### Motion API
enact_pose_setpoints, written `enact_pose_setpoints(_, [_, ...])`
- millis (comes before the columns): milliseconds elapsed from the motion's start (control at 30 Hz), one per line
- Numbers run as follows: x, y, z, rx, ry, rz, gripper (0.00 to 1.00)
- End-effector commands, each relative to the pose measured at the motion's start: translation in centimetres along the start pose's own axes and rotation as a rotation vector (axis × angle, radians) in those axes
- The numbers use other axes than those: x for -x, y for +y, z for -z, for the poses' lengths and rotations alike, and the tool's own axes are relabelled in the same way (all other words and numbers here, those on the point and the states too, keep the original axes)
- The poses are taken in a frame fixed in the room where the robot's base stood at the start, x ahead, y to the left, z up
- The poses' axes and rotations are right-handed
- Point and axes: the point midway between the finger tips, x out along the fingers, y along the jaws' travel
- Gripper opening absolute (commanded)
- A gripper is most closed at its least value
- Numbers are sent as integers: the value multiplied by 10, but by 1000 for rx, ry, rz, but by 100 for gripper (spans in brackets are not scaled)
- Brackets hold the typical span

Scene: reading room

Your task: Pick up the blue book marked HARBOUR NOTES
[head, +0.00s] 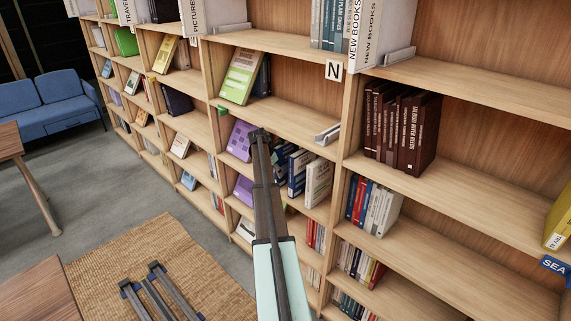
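No spine or cover that I can read as HARBOUR NOTES shows in the head view. Blue-spined books (299,174) stand beside white ones on the middle shelf, just right of my arm. More blue books (357,200) stand with red and white ones one bay to the right. Their lettering is too small to read. My arm rises from the bottom centre towards the shelves. Its dark far end, where my gripper (258,134) seems to be, is in front of the middle bay near a purple book (240,141). Fingers cannot be made out, and the arm hides part of the shelf behind it.
A long wooden bookcase (480,188) fills the right and centre. Dark red volumes (398,128) and a yellow book (560,220) stand on it. A metal bookend (327,134) is near the arm's end. A blue sofa (50,98) and wooden tables (35,292) are at left.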

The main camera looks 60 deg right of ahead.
Motion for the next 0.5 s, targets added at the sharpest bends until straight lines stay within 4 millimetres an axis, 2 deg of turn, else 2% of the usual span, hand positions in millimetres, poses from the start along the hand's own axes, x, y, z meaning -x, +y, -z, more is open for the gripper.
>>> enact_pose_setpoints(33, [0, 0, 0, 0, 0, 0, 41])
enact_pose_setpoints(133, [0, 0, 0, 0, 0, 0, 6])
enact_pose_setpoints(167, [0, 0, 0, 0, 0, 0, 0])
enact_pose_setpoints(500, [1, 0, -1, 0, -2, 0, 0])
